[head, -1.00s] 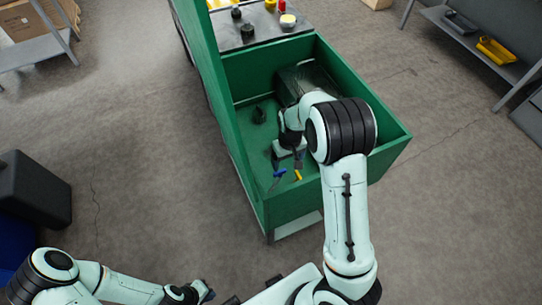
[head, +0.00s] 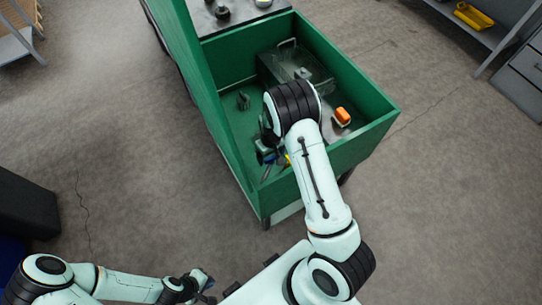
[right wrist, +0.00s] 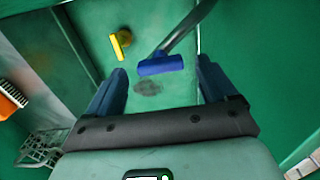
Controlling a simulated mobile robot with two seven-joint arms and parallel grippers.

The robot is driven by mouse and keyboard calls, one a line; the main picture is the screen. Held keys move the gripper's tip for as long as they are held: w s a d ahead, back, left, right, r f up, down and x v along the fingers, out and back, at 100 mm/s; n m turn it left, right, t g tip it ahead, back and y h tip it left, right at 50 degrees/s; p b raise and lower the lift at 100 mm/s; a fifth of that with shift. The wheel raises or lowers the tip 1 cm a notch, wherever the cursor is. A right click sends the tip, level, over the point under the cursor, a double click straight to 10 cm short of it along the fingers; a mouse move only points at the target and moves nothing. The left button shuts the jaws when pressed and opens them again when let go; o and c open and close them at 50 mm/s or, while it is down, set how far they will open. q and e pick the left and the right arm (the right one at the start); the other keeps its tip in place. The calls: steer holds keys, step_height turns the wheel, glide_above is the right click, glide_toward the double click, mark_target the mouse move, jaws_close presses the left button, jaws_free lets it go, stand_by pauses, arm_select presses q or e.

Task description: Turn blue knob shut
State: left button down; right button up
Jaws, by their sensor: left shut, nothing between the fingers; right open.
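The blue knob (right wrist: 160,65) is a short blue bar on a grey metal stem, inside the green bin. In the right wrist view it lies between the two fingertips of my right gripper (right wrist: 161,72), which is open with a gap on both sides. I cannot tell whether the fingers are level with the knob. A yellow knob (right wrist: 122,42) is to its upper left. In the head view my right arm hides most of the right gripper (head: 268,152) and the knobs. My left gripper (head: 206,281) is shut and empty, low outside the bin.
The green bin's walls (head: 365,140) stand close around my right arm. Shelves (head: 490,35) stand at the upper right.

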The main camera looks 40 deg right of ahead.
steer(key=shift+f, duration=0.7)
steer(key=c, duration=1.1)
steer(key=shift+o, duration=0.2)
